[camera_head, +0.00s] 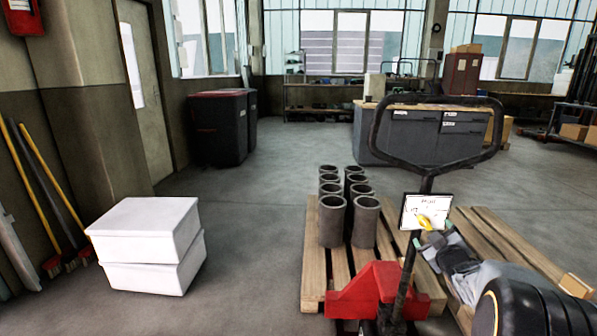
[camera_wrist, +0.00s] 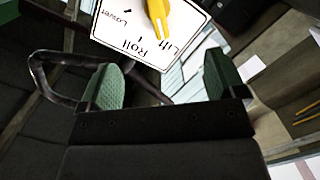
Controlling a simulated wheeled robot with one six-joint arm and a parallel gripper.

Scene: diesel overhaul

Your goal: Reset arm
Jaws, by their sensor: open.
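My gripper (camera_head: 432,238) is in front of the pallet jack's handle, at the lower right of the head view. Its green-padded fingers stand apart in the wrist view (camera_wrist: 162,72), with nothing held between them. A white sign (camera_head: 412,212) on the handle carries a yellow lever (camera_head: 425,222). In the wrist view the sign (camera_wrist: 135,32) reads Lift, Roll and Lower upside down, and the yellow lever (camera_wrist: 158,18) lies over it, beyond the fingertips. Contact between finger and lever cannot be told. The black handle loop (camera_head: 375,130) rises above the sign.
The red pallet jack (camera_head: 372,290) is at a wooden pallet (camera_head: 312,255) bearing several grey cylinders (camera_head: 332,222). Two stacked white boxes (camera_head: 150,232) stand at left, near brooms (camera_head: 40,190). Dark bins (camera_head: 218,128) and a grey workbench (camera_head: 400,135) stand behind.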

